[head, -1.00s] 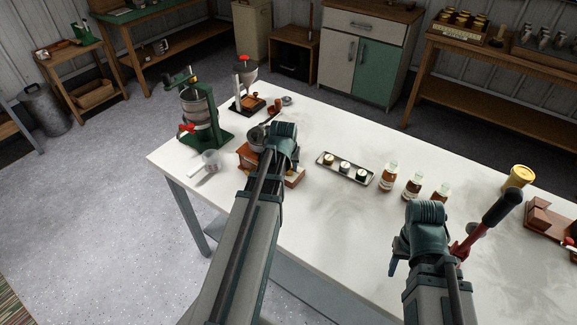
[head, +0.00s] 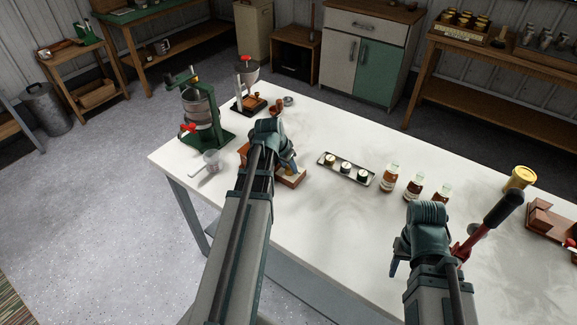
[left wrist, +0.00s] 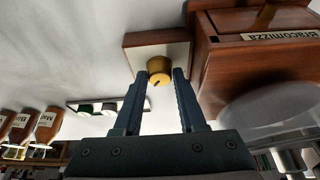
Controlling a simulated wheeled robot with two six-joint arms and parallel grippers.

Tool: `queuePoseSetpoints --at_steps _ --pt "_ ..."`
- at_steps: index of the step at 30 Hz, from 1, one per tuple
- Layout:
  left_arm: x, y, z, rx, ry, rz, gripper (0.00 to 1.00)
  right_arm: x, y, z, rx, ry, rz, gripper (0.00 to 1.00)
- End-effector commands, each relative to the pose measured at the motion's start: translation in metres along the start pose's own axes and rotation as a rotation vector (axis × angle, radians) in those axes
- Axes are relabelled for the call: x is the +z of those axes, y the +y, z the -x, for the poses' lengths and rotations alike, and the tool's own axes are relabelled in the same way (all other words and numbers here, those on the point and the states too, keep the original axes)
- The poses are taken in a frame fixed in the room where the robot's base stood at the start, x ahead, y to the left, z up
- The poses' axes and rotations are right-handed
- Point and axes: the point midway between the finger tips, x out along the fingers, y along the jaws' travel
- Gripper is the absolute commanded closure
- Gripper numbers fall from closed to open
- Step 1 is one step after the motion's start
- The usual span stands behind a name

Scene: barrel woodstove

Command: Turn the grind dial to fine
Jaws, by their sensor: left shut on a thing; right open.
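The wooden grinder (left wrist: 245,60), with a nameplate on its side, stands upside down in the left wrist view. Its small brass dial (left wrist: 158,70) sits on a pale plate on a wooden ledge (left wrist: 137,40). My left gripper (left wrist: 160,78) has its two fingertips on either side of the dial and is shut on it. Any fine or coarse marks cannot be made out. In the head view my left gripper (head: 291,168) is at the grinder's base (head: 291,180), and my arm hides most of the grinder. My right gripper (head: 395,262) is open, far from the grinder, mostly hidden by its wrist.
A green press (head: 202,118) and a red-knobbed device (head: 247,85) stand behind the grinder. A black-handled red lever (head: 490,220) is beside my right arm.

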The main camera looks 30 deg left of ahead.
Motion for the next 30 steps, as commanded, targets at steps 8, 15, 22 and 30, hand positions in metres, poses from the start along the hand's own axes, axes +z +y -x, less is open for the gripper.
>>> queuePoseSetpoints --at_steps 8,15,22,30 --pt "0.0018 0.0009 -0.0001 0.002 -0.005 -0.001 1.00 0.0000 0.0000 -0.0003 0.000 0.000 0.000 0.50" --pt "0.0012 0.0005 -0.0001 0.001 -0.003 0.000 0.30 0.0000 0.0000 -0.0003 0.000 0.000 0.000 0.50" --pt "0.0004 -0.0006 0.0000 -0.001 -0.001 0.000 0.30 0.0000 0.0000 -0.0001 0.000 0.000 0.000 0.50" --pt "-0.0001 -0.0014 0.0000 -0.003 0.000 0.000 0.30 0.0000 0.0000 0.0000 0.000 0.000 0.000 0.50"
